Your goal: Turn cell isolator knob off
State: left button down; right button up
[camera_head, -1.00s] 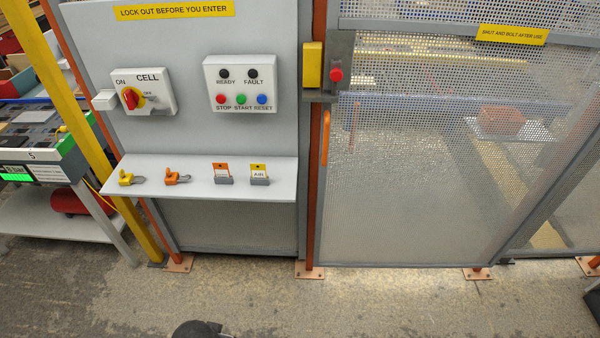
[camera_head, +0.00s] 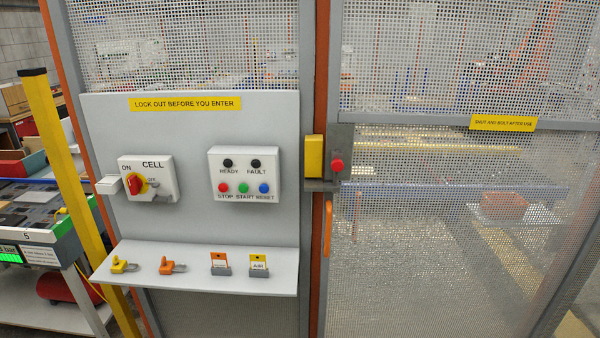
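The cell isolator (camera_head: 150,178) is a white box marked CELL on the grey panel, left of centre. Its red knob (camera_head: 134,184) sits on a yellow disc between the ON and OFF labels. The red handle looks close to upright, on the ON side; its exact angle is too small to tell. Neither gripper shows in the head view, and nothing touches the knob.
A shelf (camera_head: 200,270) below holds a yellow padlock (camera_head: 122,266), an orange padlock (camera_head: 168,266) and two tags. A button box (camera_head: 244,174) is to the right, then a mesh gate (camera_head: 400,250) with a yellow switch (camera_head: 314,157). A yellow post (camera_head: 66,160) stands left.

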aim_at(134, 182)
jog(key=k+j+z, duration=0.15)
jog(key=j, duration=0.25)
jog(key=j+z, duration=0.2)
jog(key=j, duration=0.2)
jog(key=k+j+z, duration=0.15)
jog(key=j, duration=0.2)
jog(key=k, duration=0.05)
